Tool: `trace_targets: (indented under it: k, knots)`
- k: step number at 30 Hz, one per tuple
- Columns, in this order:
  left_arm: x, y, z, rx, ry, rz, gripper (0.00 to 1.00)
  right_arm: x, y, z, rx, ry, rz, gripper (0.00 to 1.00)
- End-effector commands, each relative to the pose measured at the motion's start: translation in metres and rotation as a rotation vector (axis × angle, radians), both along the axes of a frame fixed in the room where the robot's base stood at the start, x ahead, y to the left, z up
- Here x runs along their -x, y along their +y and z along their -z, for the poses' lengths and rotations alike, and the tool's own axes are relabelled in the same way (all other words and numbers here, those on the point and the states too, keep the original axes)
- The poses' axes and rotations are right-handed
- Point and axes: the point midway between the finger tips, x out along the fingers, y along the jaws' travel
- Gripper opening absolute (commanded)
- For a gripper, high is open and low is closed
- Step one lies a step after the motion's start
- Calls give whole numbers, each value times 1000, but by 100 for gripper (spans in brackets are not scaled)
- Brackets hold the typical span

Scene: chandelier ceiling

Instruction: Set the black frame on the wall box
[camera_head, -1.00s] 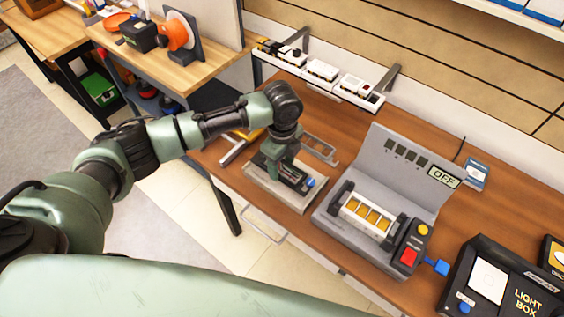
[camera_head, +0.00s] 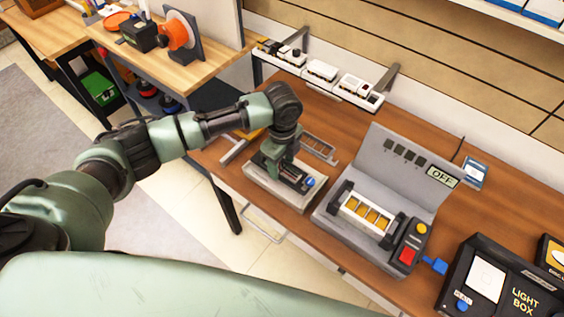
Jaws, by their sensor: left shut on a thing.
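My left gripper (camera_head: 284,166) points down over a light grey box (camera_head: 272,192), which looks like the wall box, near the table's front edge. It is shut on a dark piece, apparently the black frame (camera_head: 295,178), at the box's top. The gripper hides part of this piece, and I cannot tell whether it is seated or just above the box. A blue round spot (camera_head: 309,181) shows at its right end. My right gripper is not in view.
Right of the box stands a grey fixture (camera_head: 386,166) with an OFF sign and a slotted holder (camera_head: 366,216). A metal frame (camera_head: 320,149) lies behind the box. A black light box (camera_head: 505,285) is at the far right. White modules (camera_head: 320,72) line the back.

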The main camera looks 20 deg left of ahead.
Motion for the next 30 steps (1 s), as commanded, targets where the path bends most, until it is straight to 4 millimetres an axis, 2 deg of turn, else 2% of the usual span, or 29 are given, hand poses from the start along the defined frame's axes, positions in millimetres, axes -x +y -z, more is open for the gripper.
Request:
trace_targets:
  k: [21,30]
  knots:
    - [0,0,16,1,0,0,17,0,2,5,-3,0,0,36]
    - [0,0,16,0,0,0,17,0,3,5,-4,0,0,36]
